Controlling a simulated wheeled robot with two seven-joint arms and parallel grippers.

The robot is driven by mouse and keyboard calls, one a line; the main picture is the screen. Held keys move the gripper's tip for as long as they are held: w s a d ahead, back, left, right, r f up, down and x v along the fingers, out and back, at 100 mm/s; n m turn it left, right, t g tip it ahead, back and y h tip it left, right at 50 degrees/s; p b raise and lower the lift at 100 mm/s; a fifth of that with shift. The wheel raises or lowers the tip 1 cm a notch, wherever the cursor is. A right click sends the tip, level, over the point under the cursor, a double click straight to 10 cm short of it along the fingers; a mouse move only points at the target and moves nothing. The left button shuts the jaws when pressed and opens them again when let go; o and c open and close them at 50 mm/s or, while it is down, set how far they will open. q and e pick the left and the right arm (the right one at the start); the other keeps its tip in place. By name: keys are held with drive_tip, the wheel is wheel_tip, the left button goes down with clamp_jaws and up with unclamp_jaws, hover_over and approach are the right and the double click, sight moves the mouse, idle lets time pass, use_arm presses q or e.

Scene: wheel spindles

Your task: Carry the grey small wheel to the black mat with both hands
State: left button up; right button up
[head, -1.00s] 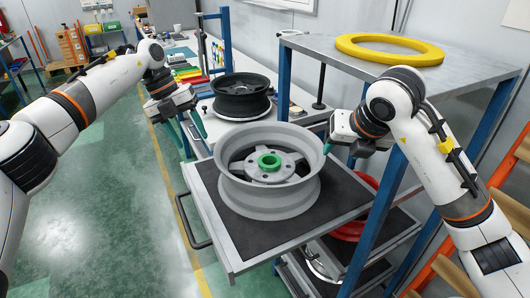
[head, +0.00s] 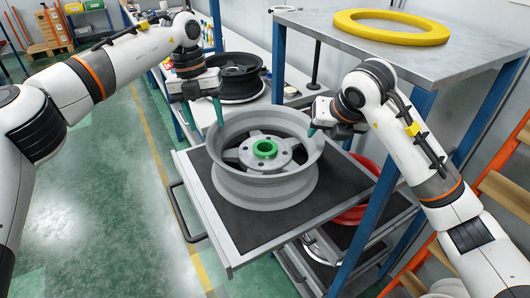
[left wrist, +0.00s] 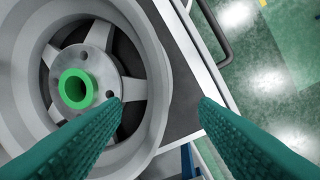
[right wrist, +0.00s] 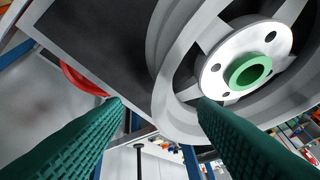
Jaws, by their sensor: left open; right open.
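The grey small wheel (head: 262,187), with a green hub ring, lies flat on a black mat (head: 235,220) lining a pulled-out tray. My left gripper (head: 205,119) is open at the wheel's back-left rim. In the left wrist view, the wheel's rim (left wrist: 158,75) lies between its two fingers (left wrist: 161,100), one over the wheel's inside and one outside. My right gripper (head: 328,136) is open at the right rim. In the right wrist view, the rim (right wrist: 166,100) shows between the fingers (right wrist: 160,100). Whether any finger touches the wheel is unclear.
A dark wheel (head: 240,75) lies on the bench behind. A yellow ring (head: 390,27) lies on the grey shelf top at right, held by blue posts (head: 385,180). A red ring (head: 355,213) and another wheel part sit below the tray. Green floor at left is clear.

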sight(210, 134)
use_arm(q)
drive_tip(key=f, duration=0.4)
drive_tip(key=d+f, duration=0.1)
drive_tip(key=f, duration=0.2)
drive_tip(key=shift+s, duration=0.35)
use_arm(e)
drive_tip(key=x, duration=0.7)
use_arm(q)
drive_tip(key=shift+c, duration=0.2)
use_arm(e)
drive_tip(key=shift+c, duration=0.2)
use_arm(q)
clamp_jaws()
use_arm(e)
clamp_jaws()
use_arm(q)
drive_tip(key=shift+w+r, duration=0.1)
drive_tip(key=shift+r, duration=0.15)
use_arm(e)
drive_tip(key=shift+w+r, duration=0.1)
drive_tip(key=shift+r, duration=0.15)
